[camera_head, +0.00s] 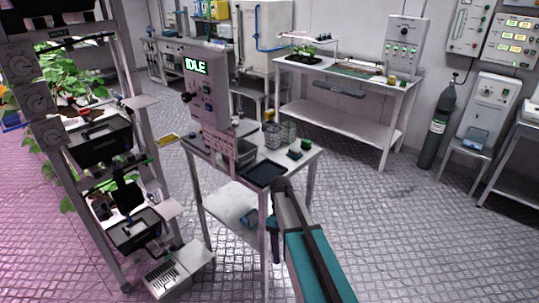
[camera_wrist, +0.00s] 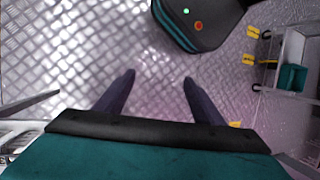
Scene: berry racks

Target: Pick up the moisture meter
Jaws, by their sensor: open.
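I cannot single out the moisture meter with certainty. Small items stand on the metal table (camera_head: 313,152) in the middle of the head view: a dark block (camera_head: 294,154), a green-topped block (camera_head: 306,144) and clear ribbed containers (camera_head: 288,133). Any of these is too small to name surely. My gripper (camera_wrist: 158,80) is open and empty in the wrist view, with its two dark fingers apart over bare floor.
A grey control box reading IDLE (camera_head: 208,88) stands at the table's left. A black tray (camera_head: 264,173) lies near its front. A plant rack (camera_head: 148,128) stands left. A bench (camera_head: 345,75) and a gas cylinder (camera_head: 434,130) stand behind. The floor (camera_head: 400,235) at right is clear.

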